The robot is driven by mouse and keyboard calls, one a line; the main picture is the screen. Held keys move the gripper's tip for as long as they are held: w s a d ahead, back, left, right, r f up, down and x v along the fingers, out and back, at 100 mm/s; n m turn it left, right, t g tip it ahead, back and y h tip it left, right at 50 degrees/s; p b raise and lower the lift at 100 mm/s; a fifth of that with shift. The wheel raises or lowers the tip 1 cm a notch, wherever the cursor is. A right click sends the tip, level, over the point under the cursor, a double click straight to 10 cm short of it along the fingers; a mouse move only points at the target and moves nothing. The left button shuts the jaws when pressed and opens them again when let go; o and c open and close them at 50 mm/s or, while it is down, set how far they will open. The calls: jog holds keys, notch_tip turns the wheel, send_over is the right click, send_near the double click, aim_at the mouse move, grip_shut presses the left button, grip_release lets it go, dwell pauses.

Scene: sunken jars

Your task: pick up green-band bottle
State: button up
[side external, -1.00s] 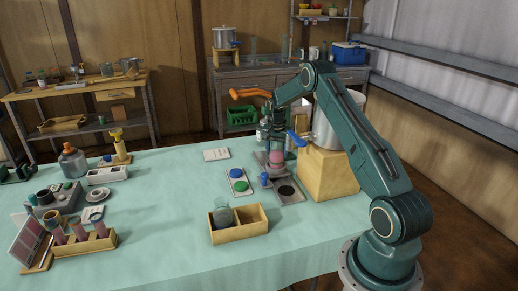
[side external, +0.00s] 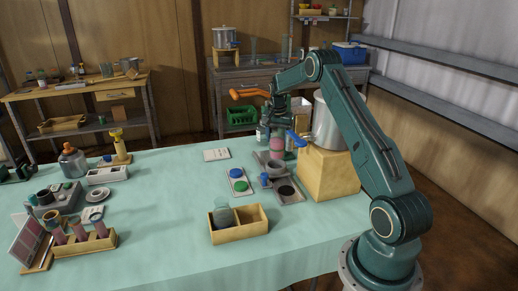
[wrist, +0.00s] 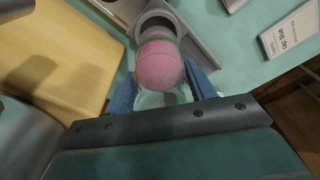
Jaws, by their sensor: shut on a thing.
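A bottle with pink contents (wrist: 160,66) and a green band (wrist: 157,37) sits between the blue fingers of my gripper (wrist: 158,80) in the wrist view. My gripper is shut on it. In the side view the pink bottle (side external: 277,146) hangs below my gripper (side external: 278,132), roughly upright. It is above a grey holder with a round opening (side external: 275,167). That opening also shows beyond the bottle in the wrist view (wrist: 150,17). The upper part of the bottle is hidden by the gripper in the side view.
A wooden block (side external: 330,177) with a large metal pot (side external: 326,122) stands close on the right. A tray with blue and green discs (side external: 239,183) lies to the left. A wooden box (side external: 254,220) with a glass jar stands in front.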

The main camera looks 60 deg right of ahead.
notch_tip(320, 180, up, 14)
jog(key=shift+f, duration=0.15)
dwell(1.2)
dwell(0.5)
jog(key=shift+a, duration=0.15)
dwell(0.3)
jog(key=shift+w+a+f, duration=0.2)
jog(key=shift+w+a, duration=0.05)
jog(key=shift+a, duration=0.3)
jog(key=s+a+f+n, duration=0.1)
jog(key=a+f, duration=0.3)
jog(key=a, duration=0.5)
jog(key=s+a+f+n, duration=0.2)
jog(key=s+a+f, duration=0.1)
jog(key=a, duration=0.7)
jog(key=s+a+f+n, duration=0.1)
jog(key=a+f, duration=0.3)
jog(key=a, duration=0.6)
jog(key=shift+s+a+f+n+t, duration=0.2)
jog(key=shift+s+f+n+t, duration=0.1)
jog(key=shift+s, duration=0.1)
jog(key=shift+f, duration=0.2)
notch_tip(320, 180, down, 8)
jog(key=shift+f, duration=0.2)
